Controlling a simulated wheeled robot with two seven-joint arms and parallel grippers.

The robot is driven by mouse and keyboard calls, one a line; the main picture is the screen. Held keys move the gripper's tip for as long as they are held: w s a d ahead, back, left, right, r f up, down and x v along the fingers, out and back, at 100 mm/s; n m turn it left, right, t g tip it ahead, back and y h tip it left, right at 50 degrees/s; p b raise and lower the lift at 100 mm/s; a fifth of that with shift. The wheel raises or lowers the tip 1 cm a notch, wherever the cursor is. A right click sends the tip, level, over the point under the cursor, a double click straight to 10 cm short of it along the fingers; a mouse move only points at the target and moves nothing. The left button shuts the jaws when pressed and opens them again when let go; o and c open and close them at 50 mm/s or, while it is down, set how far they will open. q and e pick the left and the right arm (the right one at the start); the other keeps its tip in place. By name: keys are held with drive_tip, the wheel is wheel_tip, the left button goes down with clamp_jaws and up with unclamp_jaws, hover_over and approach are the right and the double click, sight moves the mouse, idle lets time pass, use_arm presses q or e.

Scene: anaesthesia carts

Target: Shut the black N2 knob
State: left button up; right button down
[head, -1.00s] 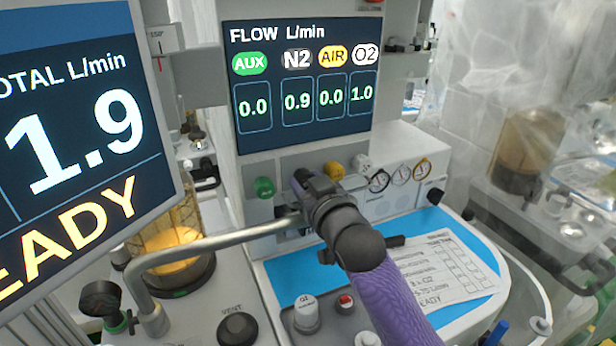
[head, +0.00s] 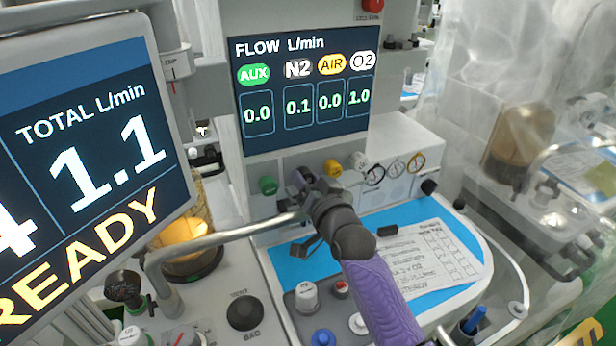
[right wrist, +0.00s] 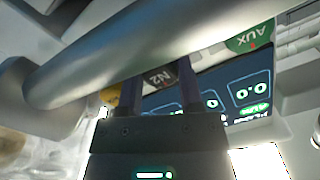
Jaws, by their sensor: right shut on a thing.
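My right gripper (head: 303,182) reaches to the row of flow knobs under the flow display. It is shut on the black N2 knob (right wrist: 158,77), whose N2 label shows between the two fingers in the right wrist view. In the head view the gripper and wrist mostly hide this knob. The flow display (head: 305,92) reads N2 0.1, AUX 0.0, AIR 0.0 and O2 1.0. The tilted screen (head: 90,160) at the left reads a total of 1.1 and READY. My left gripper is not in view.
A green AUX knob (head: 267,185) stands left of the gripper and a yellow knob (head: 333,168) and a white knob (head: 358,160) to its right. A metal rail (head: 235,236) runs close below the gripper. A printed sheet (head: 425,262) lies on the blue worktop.

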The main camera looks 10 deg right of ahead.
drive_tip(key=shift+f, duration=0.1)
idle(0.3)
drive_tip(key=shift+c, duration=1.2)
unclamp_jaws()
drive_tip(key=shift+s, duration=0.1)
drive_tip(key=shift+s+d, duration=0.15)
drive_tip(key=shift+s, duration=0.2)
drive_tip(key=s+d+p, duration=0.1)
drive_tip(key=s+p, duration=0.2)
drive_tip(key=s, duration=0.6)
drive_tip(key=shift+d, duration=0.35)
